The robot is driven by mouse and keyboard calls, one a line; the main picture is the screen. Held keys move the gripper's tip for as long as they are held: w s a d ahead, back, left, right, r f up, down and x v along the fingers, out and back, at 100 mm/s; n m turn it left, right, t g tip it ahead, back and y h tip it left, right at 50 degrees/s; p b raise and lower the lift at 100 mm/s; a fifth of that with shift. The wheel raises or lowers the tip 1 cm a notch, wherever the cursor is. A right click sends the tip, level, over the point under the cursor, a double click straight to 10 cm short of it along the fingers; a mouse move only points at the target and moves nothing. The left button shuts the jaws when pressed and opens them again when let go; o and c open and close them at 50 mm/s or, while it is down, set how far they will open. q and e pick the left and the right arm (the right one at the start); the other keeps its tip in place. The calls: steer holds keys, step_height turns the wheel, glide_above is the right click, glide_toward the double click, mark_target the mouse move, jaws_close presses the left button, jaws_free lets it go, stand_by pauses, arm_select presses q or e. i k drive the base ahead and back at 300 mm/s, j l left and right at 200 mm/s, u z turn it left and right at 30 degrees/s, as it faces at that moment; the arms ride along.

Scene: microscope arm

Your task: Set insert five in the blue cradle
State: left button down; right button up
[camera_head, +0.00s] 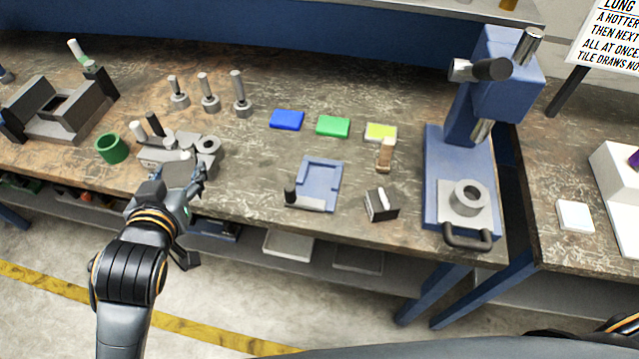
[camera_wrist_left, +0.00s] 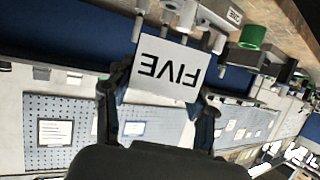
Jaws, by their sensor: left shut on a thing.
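Insert five (camera_wrist_left: 165,68) is a pale grey block lettered FIVE, which appears upside down in the left wrist view. My left gripper (camera_wrist_left: 160,95) is shut on it, with one finger on each side. In the head view the left gripper (camera_head: 183,185) is at the front edge of the bench, by a grey holder with several metal parts. The blue cradle (camera_head: 321,175) lies flat on the bench to the right of the gripper, with a small black post at its front left corner. It looks empty. My right gripper is not in view.
A green ring (camera_head: 111,148) stands left of the gripper. Bench between gripper and cradle is clear.

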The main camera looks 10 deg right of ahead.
mark_target(321, 178)
steer(key=j+z, duration=0.1)
steer(key=z, duration=1.05)
steer(key=j+z, duration=0.3)
steer(key=k+j+z, duration=0.1)
steer(key=j+z, duration=0.2)
steer(key=j, duration=0.2)
steer(key=k+j+z, duration=0.1)
steer(key=j+z, duration=0.2)
steer(key=k+j+z, duration=0.15)
steer(key=j+z, duration=0.15)
steer(key=k+j, duration=0.1)
steer(key=j, duration=0.2)
steer(key=k+j, duration=0.15)
steer(key=j, duration=0.15)
